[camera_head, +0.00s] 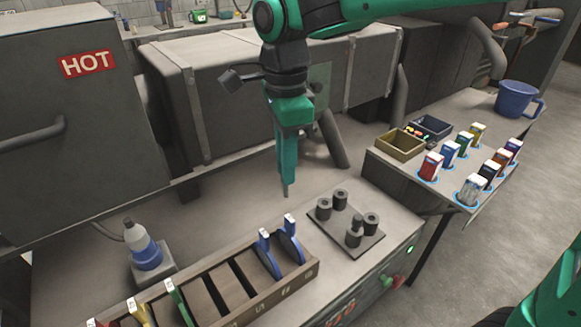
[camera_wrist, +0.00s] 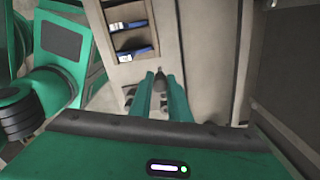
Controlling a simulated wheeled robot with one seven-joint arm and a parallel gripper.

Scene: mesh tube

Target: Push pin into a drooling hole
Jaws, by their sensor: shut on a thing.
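My gripper (camera_head: 286,188) points down above the worktop, behind and left of a dark plate (camera_head: 318,228) in the head view. It is shut on a small grey pin (camera_head: 286,191), whose tip shows below the fingers. In the wrist view the dark pin (camera_wrist: 159,74) shows between the fingertips (camera_wrist: 160,80). The plate carries several dark upright cylinders (camera_head: 323,209), some with round openings on top. A smaller dark piece (camera_head: 357,221) stands at or behind the front cylinder; I cannot tell whether it sits in it. I see no liquid clearly. The pin is apart from the plate.
A wooden rack (camera_head: 232,291) with blue-handled tools (camera_head: 289,243) stands left of the plate. A blue-and-white bottle (camera_head: 143,246) is farther left. A side table at right holds bins (camera_head: 400,146), several small boxes (camera_head: 431,166) and a blue mug (camera_head: 514,100). A large grey duct (camera_head: 240,85) runs behind.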

